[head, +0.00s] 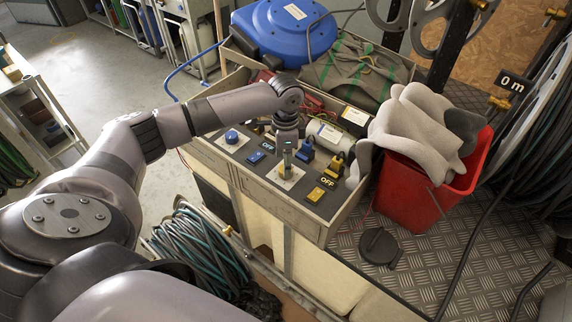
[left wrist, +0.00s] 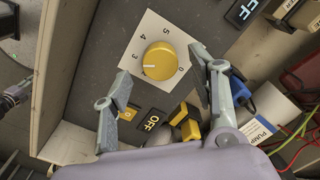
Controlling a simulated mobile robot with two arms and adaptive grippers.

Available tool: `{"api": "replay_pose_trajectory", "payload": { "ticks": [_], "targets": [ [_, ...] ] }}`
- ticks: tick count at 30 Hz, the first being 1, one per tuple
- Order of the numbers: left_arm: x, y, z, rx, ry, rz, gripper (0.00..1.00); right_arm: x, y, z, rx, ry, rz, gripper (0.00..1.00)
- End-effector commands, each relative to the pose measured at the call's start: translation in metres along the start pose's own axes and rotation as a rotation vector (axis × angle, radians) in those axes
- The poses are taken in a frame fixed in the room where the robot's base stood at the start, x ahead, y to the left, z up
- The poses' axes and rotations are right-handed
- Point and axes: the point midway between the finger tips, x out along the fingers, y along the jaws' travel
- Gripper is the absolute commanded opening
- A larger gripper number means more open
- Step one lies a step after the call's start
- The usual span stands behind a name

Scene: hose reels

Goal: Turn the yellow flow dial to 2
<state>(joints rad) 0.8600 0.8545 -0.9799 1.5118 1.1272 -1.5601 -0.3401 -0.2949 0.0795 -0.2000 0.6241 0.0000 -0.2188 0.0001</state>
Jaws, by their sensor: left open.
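The yellow flow dial (head: 287,172) sits on a white numbered plate (head: 292,182) on the grey control panel, largely hidden by my gripper in the head view. The plate (left wrist: 162,22) shows 0, 3, 4 and 5; I cannot make out a 2. My left gripper (head: 287,154) is open over the dial, one finger on each side. Whether the fingers touch it is unclear.
A blue knob (head: 231,136) is left on the panel. A yellow switch (head: 315,194) with an OFF label and a yellow connector (head: 334,170) are close right. A red bucket (head: 414,200) with grey cloth stands further right. A black lid (head: 379,246) lies on the metal floor.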

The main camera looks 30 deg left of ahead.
Motion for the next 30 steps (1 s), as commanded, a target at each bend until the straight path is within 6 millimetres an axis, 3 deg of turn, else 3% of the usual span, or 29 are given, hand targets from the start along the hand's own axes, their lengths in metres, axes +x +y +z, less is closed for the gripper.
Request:
{"api": "replay_pose_trajectory", "payload": {
  "ticks": [6, 16, 30],
  "targets": [
    [0.022, 0.0, 0.0, 0.001, 0.0, 0.001, 0.54, 0.0, -0.002, -0.001, 0.0, 0.001, -0.002, 0.4],
    [0.025, 0.0, -0.001, 0.001, 0.001, 0.0, 0.54, 0.0, -0.003, 0.007, 0.0, -0.011, -0.004, 0.4],
    [0.024, 0.0, -0.001, 0.001, 0.001, 0.0, 0.23, 0.0, -0.002, 0.008, 0.0, -0.013, -0.003, 0.4]
  ]
}}
